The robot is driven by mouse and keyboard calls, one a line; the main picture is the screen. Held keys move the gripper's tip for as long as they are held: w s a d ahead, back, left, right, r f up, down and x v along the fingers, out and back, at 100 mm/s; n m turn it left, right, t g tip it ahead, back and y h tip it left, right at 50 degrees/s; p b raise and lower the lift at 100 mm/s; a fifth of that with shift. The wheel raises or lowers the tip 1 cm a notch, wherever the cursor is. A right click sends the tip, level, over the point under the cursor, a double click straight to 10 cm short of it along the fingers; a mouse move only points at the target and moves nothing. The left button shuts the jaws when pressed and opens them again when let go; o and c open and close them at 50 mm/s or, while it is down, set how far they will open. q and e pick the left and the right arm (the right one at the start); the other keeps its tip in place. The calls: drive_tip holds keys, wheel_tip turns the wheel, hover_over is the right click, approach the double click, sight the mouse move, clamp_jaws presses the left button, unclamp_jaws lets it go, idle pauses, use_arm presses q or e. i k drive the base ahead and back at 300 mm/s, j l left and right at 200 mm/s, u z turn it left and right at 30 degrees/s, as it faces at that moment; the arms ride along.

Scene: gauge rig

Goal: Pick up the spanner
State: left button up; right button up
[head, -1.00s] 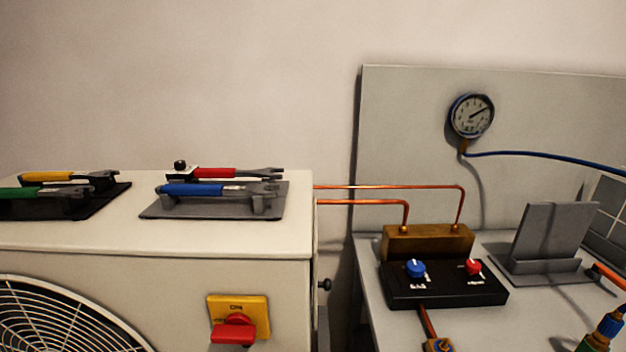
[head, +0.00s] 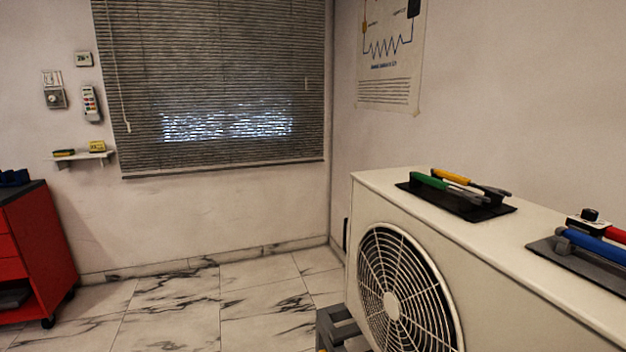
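Several hand tools that look like spanners lie on top of the white fan unit (head: 505,245) at the right of the head view. A green-handled one (head: 428,181) and a yellow-handled one (head: 452,176) lie on a black mat (head: 470,213). A blue-handled one (head: 595,245) and part of a red-handled one (head: 615,235) lie on a grey mat (head: 572,263), cut off by the right edge. I cannot tell which one the task means. Neither of my grippers is in view.
A red tool cabinet (head: 38,240) on casters stands at the far left. Open marble-tiled floor (head: 200,305) lies between it and the fan unit. A small wall shelf (head: 85,155) and a window with blinds (head: 220,80) are behind.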

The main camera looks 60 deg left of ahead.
sight(475, 198)
drive_tip(key=k+l+u, duration=0.1)
drive_tip(key=u, duration=0.95)
